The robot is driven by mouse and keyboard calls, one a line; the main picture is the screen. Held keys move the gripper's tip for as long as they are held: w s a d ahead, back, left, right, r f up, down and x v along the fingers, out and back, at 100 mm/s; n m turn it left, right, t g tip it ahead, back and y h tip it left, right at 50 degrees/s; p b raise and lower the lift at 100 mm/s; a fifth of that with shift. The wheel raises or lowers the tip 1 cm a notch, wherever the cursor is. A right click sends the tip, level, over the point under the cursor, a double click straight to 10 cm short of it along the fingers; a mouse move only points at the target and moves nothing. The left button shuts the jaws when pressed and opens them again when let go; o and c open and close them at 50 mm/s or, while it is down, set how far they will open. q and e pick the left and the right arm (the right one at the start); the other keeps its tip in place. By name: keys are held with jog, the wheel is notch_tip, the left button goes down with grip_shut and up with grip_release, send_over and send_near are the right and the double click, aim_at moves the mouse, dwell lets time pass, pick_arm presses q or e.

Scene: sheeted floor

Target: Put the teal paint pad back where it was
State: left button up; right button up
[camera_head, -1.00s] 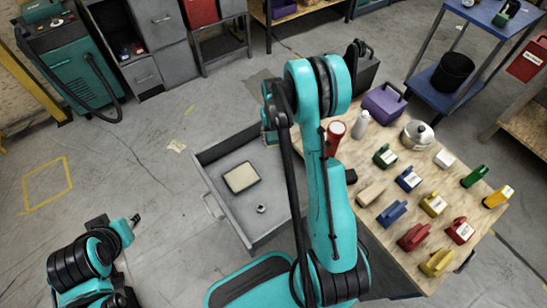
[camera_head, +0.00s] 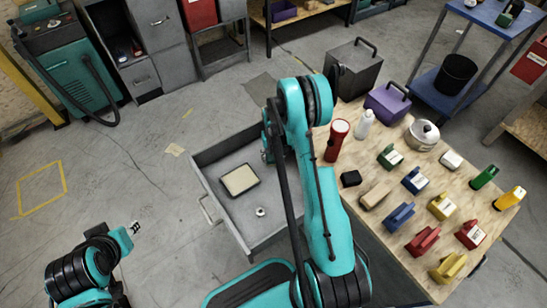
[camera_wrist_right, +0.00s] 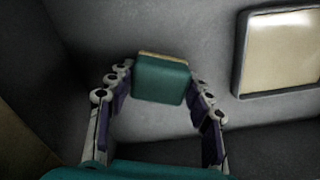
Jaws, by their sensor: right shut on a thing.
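The teal paint pad (camera_wrist_right: 160,78) is a small block with a teal body and a tan edge along its top in the right wrist view. My right gripper (camera_wrist_right: 158,84) is shut on it, with a finger on each side. In the head view the right gripper (camera_head: 267,152) is at the back right of the open grey drawer (camera_head: 213,154), and my arm mostly hides the pad. I cannot tell whether the pad touches the drawer floor. My left gripper (camera_head: 133,228) is over the floor at the lower left, apart from everything; its opening is too small to read.
In the drawer lie a dark tray with a cream sheet (camera_head: 240,180) and a small metal ring (camera_head: 261,211). The tray also shows in the wrist view (camera_wrist_right: 282,52).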

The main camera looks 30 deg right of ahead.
jog(key=shift+f, duration=0.15)
jog(key=o, duration=0.8)
jog(key=shift+c, duration=0.2)
